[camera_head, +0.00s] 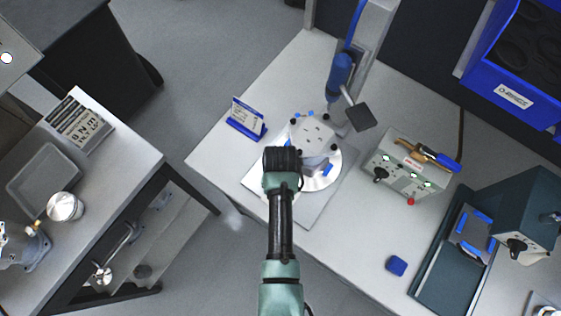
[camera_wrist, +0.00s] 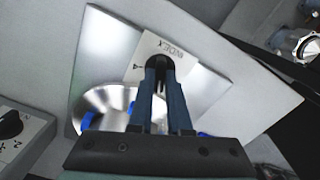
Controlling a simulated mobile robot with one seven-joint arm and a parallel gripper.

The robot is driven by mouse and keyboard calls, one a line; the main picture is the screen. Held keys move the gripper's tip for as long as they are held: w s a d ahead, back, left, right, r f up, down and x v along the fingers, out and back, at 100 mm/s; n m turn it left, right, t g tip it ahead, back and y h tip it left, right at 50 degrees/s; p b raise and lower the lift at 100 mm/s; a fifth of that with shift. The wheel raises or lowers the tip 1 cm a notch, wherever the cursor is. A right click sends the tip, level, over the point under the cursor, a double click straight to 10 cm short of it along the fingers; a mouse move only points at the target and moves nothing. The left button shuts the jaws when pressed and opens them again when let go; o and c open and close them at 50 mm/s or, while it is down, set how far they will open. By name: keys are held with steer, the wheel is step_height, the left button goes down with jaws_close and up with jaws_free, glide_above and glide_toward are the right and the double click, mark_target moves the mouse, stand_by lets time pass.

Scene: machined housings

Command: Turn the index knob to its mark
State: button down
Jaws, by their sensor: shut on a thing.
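The index knob (camera_wrist: 159,61) is a dark knob on a pale label plate (camera_wrist: 141,52) in the wrist view. The plate has "INDEX" lettering and a small dark mark at its left. My gripper (camera_wrist: 161,78) is shut on the knob, its two dark fingers hiding most of it; I cannot tell where its pointer faces. The plate sits by a round metal disc (camera_wrist: 92,101) with blue pieces on a square grey base (camera_wrist: 111,39). In the head view my gripper (camera_head: 282,160) hides the knob, beside the disc (camera_head: 336,160) and a pale housing (camera_head: 312,133).
A post with a blue-handled tool (camera_head: 341,70) rises behind the disc. A control box (camera_head: 400,172) with knobs stands to the right. A blue sign stand (camera_head: 246,119) is at the left.

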steer(key=shift+w, duration=0.1)
steer(key=c, duration=0.9)
jaws_free()
steer(key=shift+o, duration=0.2)
steer(key=shift+r, duration=0.15)
step_height(320, 180, up, 13)
steer(key=b, duration=0.1)
